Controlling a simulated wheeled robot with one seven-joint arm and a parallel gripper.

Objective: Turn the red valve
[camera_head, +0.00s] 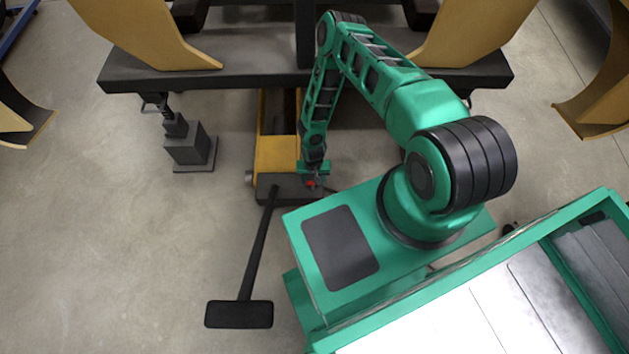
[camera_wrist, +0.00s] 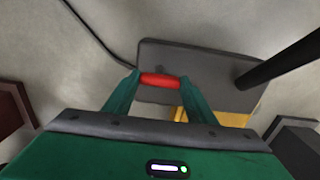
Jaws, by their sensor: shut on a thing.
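The red valve (camera_head: 311,184) is a small red piece at the dark end of a yellow jack-like unit (camera_head: 277,153), near the middle of the head view. In the wrist view the red valve (camera_wrist: 161,80) shows as a short red bar. My gripper (camera_head: 313,173) reaches down to it from above. In the wrist view the two green fingers of my gripper (camera_wrist: 160,86) stand one at each end of the red bar and are shut on it. The valve's mounting is hidden behind the bar and fingers.
A black handle (camera_head: 257,250) with a crossbar slopes from the yellow unit to the floor. A dark beam (camera_head: 240,80) with yellow brackets spans the back. A grey stand (camera_head: 187,148) is at left. A thin dark cable (camera_wrist: 88,30) lies on the floor. Floor at left is clear.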

